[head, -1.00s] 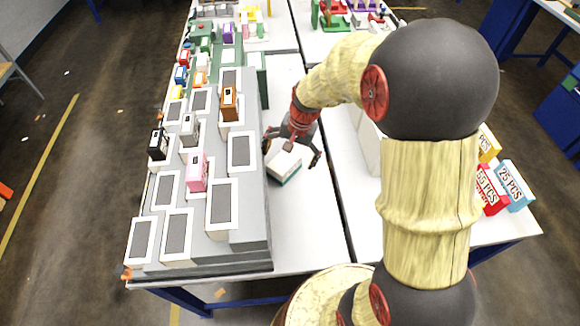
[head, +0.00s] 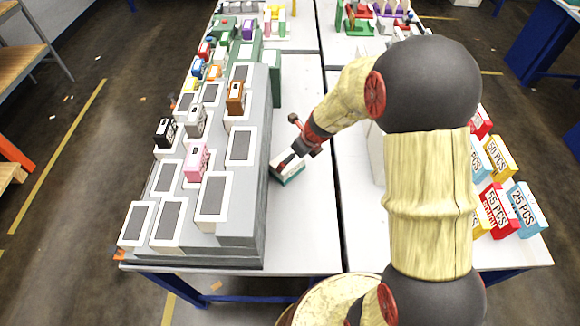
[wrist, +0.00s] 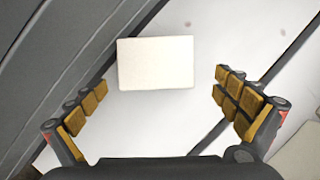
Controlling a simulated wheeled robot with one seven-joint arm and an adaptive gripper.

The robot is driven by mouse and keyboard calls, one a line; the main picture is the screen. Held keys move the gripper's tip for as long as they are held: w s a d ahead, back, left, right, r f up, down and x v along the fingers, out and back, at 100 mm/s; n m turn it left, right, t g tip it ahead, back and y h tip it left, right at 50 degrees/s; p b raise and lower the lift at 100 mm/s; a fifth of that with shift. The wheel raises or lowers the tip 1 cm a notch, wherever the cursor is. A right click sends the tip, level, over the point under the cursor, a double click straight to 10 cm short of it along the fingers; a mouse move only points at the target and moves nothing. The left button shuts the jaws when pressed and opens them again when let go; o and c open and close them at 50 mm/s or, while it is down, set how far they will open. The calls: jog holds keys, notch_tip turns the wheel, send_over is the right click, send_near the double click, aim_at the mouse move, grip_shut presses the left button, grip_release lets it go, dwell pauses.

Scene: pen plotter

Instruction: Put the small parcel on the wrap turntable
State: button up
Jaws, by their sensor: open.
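A small box with a white top and a teal-green lower side, which looks like the small parcel (head: 290,178), lies on the white table beside the grey stepped stand. In the wrist view the parcel (wrist: 156,63) shows as a plain white rectangle. My gripper (head: 293,157) is right at the box in the head view and hides part of it. In the wrist view my gripper (wrist: 160,90) is open, with padded fingers apart on the left and right and the box between and ahead of them. I cannot make out the wrap turntable.
The grey stepped stand (head: 258,190) rises close left of the box, carrying grey-topped blocks and small coloured machines such as a pink one (head: 196,162). Bare white table (head: 310,225) lies in front. Labelled cartons (head: 497,210) stand on the right. A gap separates the two tables.

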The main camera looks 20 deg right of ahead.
jog(key=b+x, duration=0.2)
jog(key=x, duration=0.1)
jog(key=b+x, duration=0.2)
jog(key=x, duration=0.2)
jog(key=shift+a+f, duration=0.3)
jog(key=shift+r, duration=0.1)
jog(key=c, duration=0.4)
jog(key=c, duration=1.1)
jog(key=shift+c, duration=0.2)
